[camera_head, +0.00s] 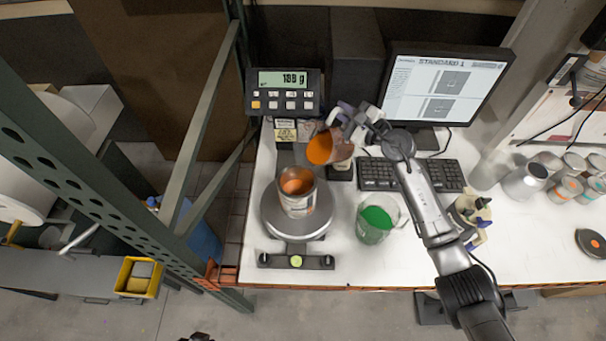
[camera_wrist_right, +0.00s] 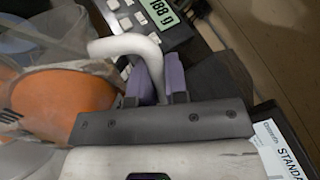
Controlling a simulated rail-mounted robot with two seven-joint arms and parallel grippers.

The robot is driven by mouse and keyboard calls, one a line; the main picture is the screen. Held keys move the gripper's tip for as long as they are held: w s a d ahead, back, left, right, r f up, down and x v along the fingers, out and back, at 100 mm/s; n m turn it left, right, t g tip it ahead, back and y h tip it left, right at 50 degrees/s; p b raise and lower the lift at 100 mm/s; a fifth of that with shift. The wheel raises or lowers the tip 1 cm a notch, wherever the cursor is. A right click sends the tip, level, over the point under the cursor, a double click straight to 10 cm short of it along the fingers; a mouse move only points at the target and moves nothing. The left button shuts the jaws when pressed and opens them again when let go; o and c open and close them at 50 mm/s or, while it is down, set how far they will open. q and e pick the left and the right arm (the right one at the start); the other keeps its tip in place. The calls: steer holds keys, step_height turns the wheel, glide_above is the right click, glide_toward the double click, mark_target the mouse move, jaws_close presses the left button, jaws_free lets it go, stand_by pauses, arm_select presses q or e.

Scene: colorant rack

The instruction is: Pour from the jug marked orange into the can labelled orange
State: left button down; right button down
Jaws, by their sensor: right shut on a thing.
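My right gripper (camera_head: 352,118) is shut on the handle (camera_wrist_right: 125,45) of a clear jug holding orange liquid (camera_head: 320,148). The jug is tilted, its mouth turned towards the can and above it, slightly to the right. The orange liquid also shows in the right wrist view (camera_wrist_right: 62,103), close to the purple fingers (camera_wrist_right: 160,80). An open can (camera_head: 298,207) with orange inside stands upright on the scale pan (camera_head: 270,216). I cannot make out a stream between jug and can, nor read the can's label.
The scale display (camera_head: 284,79) appears to read 188 g. A jug of green liquid (camera_head: 376,218) stands right of the scale. A keyboard (camera_head: 378,174) and monitor (camera_head: 447,84) are behind. Several cans (camera_head: 525,182) stand at right. The table's front right is mostly clear.

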steer(key=shift+s+a+r, duration=0.1)
steer(key=shift+r, duration=0.1)
stand_by(0.5)
steer(key=shift+s+a+r+n, duration=0.1)
steer(key=shift+s+a+n, duration=0.05)
steer(key=shift+n, duration=0.35)
stand_by(0.4)
steer(key=shift+p, duration=0.35)
steer(key=shift+s+a+r+n, duration=0.1)
steer(key=shift+s+a+n, duration=0.1)
steer(key=shift+n, duration=0.1)
stand_by(0.5)
steer(key=shift+s, duration=0.1)
stand_by(0.6)
stand_by(0.7)
steer(key=shift+a, duration=0.1)
stand_by(0.6)
stand_by(0.3)
